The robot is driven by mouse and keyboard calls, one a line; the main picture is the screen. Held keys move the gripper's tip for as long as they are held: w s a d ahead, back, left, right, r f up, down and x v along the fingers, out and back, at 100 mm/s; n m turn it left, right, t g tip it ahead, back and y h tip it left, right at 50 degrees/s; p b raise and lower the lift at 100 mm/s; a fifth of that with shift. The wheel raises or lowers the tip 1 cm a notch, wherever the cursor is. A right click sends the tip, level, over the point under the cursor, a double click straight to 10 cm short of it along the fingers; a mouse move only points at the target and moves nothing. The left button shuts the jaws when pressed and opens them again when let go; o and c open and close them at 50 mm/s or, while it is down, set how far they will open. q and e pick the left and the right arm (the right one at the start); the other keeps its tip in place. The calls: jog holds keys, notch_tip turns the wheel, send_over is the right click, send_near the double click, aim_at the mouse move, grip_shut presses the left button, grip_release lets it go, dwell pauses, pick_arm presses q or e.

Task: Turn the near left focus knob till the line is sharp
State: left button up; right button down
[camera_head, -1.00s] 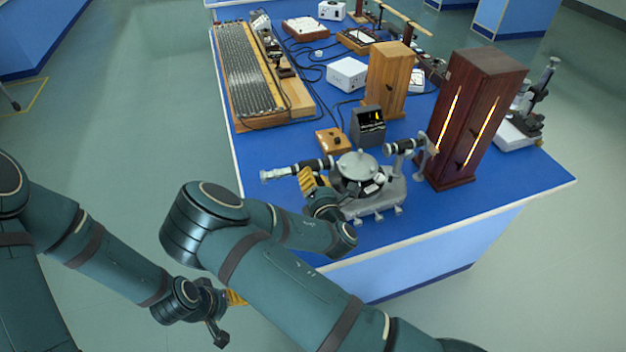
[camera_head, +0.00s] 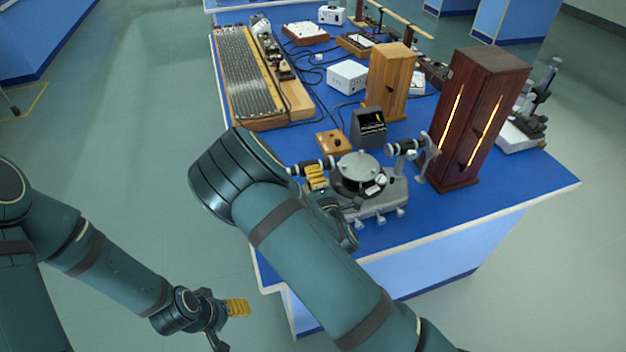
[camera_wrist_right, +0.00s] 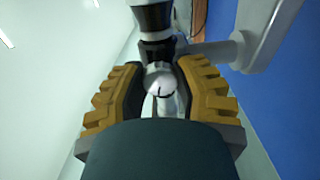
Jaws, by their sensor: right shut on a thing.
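The spectrometer (camera_head: 378,200) stands near the front of the blue bench, with a round silver table on top and a dark telescope tube (camera_head: 312,165) to its left. My right gripper (camera_head: 316,180) is at this tube. In the right wrist view my right gripper (camera_wrist_right: 160,90) is shut on a small pale focus knob (camera_wrist_right: 160,82) with a dark mark, below the black tube. A small dark display (camera_head: 369,128) stands behind the spectrometer; its line is too small to judge for sharpness. My left gripper (camera_head: 237,308) hangs off the bench, its jaw opening unclear.
A dark wooden lamp housing (camera_head: 480,115) with glowing slits stands right of the spectrometer, a lighter wooden box (camera_head: 390,80) behind. A small orange-brown box (camera_head: 332,141) sits close behind the tube. The bench's front edge is near my right arm.

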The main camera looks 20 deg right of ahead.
dwell(0.3)
jog(key=c, duration=0.6)
grip_release()
jog(key=shift+c, duration=0.2)
jog(key=s, duration=0.7)
jog(key=shift+s, duration=0.3)
